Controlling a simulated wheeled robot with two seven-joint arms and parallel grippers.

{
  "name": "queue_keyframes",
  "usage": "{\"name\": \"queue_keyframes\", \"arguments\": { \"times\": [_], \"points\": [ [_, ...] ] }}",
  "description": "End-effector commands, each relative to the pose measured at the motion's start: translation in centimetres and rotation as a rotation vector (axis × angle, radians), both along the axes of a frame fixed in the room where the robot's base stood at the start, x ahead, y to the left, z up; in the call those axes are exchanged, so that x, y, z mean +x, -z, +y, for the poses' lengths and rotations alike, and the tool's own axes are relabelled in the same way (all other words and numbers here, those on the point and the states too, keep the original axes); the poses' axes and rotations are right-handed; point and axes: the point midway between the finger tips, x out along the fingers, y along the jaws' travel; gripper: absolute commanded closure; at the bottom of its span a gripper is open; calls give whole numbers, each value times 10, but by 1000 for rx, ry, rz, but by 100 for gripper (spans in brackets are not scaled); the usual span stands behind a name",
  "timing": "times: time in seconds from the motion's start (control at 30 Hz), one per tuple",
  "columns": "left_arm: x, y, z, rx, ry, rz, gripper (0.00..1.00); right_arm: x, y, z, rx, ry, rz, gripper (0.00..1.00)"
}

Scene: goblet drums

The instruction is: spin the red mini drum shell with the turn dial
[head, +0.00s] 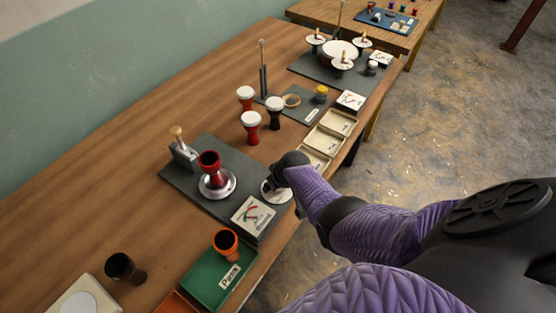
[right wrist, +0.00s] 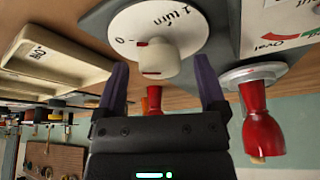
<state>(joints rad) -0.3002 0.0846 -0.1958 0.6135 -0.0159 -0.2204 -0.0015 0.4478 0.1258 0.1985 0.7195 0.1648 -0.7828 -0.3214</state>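The red mini drum shell (head: 209,161) stands upright on a silver turntable (head: 228,190) on a dark grey base board. It shows upside down at the right of the right wrist view (right wrist: 262,128). The turn dial (head: 283,196) is a white disc at the board's right edge, partly hidden by my right gripper (head: 277,184). In the right wrist view the dial (right wrist: 180,20) carries "0" and "1 turn" marks and a pale knob (right wrist: 156,58) with a red mark. My right gripper's fingers are apart, one on each side of the knob; contact cannot be told. My left gripper is out of view.
A gauge card (head: 252,215) with a red and green scale lies beside the turntable. A grey block with a wooden-handled tool (head: 184,150) stands behind it. Several goblet drums (head: 250,127) and cream trays (head: 325,142) lie beyond.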

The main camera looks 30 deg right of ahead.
Motion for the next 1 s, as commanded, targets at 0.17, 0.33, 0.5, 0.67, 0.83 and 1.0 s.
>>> {"name": "queue_keyframes", "arguments": {
  "times": [0.17, 0.33, 0.5, 0.67, 0.83, 1.0],
  "points": [
    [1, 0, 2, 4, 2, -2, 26, 0, 0, 0, 0, 0, 1, 10],
    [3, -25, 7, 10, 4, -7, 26, -7, -25, 0, 0, 0, -1, 10],
    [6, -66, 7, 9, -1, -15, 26, -24, -68, 0, -1, -1, -1, 10],
    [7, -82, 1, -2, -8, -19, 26, -35, -90, 0, -1, 0, 0, 10],
    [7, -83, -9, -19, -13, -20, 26, -39, -92, 0, 0, 0, 1, 10],
    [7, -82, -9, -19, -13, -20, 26, -38, -91, 0, 0, 0, 1, 10]
  ]
}}
